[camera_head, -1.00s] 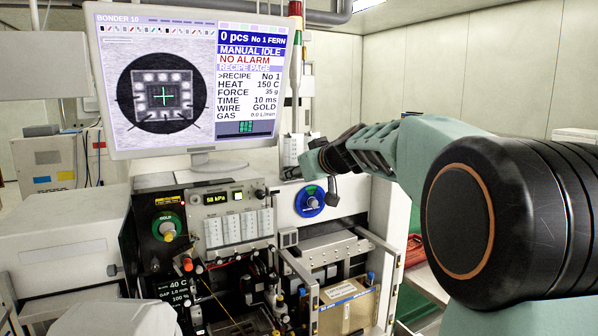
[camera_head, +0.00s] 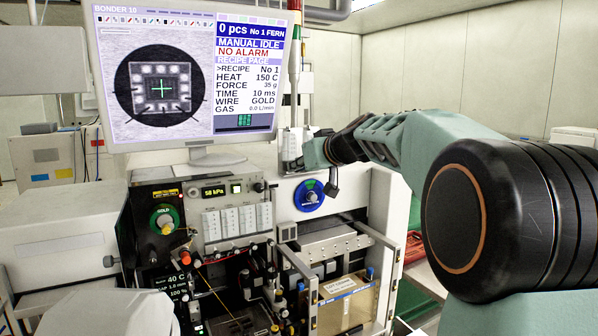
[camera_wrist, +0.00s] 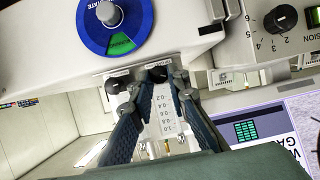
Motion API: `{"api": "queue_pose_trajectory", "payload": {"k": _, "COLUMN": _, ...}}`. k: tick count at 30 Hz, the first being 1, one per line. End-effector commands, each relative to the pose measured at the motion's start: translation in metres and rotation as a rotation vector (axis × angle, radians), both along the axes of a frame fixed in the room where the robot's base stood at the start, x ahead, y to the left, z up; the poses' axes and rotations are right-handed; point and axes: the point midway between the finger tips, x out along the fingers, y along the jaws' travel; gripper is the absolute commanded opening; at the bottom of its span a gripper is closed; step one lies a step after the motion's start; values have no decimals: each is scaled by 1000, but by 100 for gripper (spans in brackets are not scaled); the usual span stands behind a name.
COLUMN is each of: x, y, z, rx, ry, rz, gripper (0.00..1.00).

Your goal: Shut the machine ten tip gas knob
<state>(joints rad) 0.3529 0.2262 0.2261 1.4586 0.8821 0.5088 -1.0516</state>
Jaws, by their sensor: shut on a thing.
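In the wrist view, a small black knob (camera_wrist: 157,73) sits at the end of a clear flow meter (camera_wrist: 166,117) with a printed scale. My gripper (camera_wrist: 160,78) has its two fingers closed in on either side of this knob. The tiny label by it is not readable. A second black knob (camera_wrist: 118,83) stands just left of it, outside the fingers. In the head view, my gripper (camera_head: 307,160) is at the pale flow meters (camera_head: 291,147) right of the monitor, and the held knob is hidden. The monitor (camera_head: 190,75) reads BONDER 10 and GAS 0.0 L/min.
A blue dial (camera_head: 309,196) with a green sector is close below my gripper. A panel with a pressure display (camera_head: 214,192) and a green-ringed knob (camera_head: 165,219) lie to the left. A signal tower (camera_head: 294,60) rises beside the monitor.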

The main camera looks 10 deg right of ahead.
Motion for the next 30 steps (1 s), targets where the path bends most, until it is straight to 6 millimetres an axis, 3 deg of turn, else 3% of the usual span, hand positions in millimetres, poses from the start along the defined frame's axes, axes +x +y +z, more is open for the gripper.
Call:
{"api": "queue_pose_trajectory", "payload": {"k": 15, "x": 1, "y": -4, "z": -3, "rx": 300, "ry": 98, "rz": 0, "gripper": 0}}
{"api": "queue_pose_trajectory", "payload": {"k": 30, "x": 1, "y": -4, "z": -2, "rx": 359, "ry": 118, "rz": 0, "gripper": 0}}
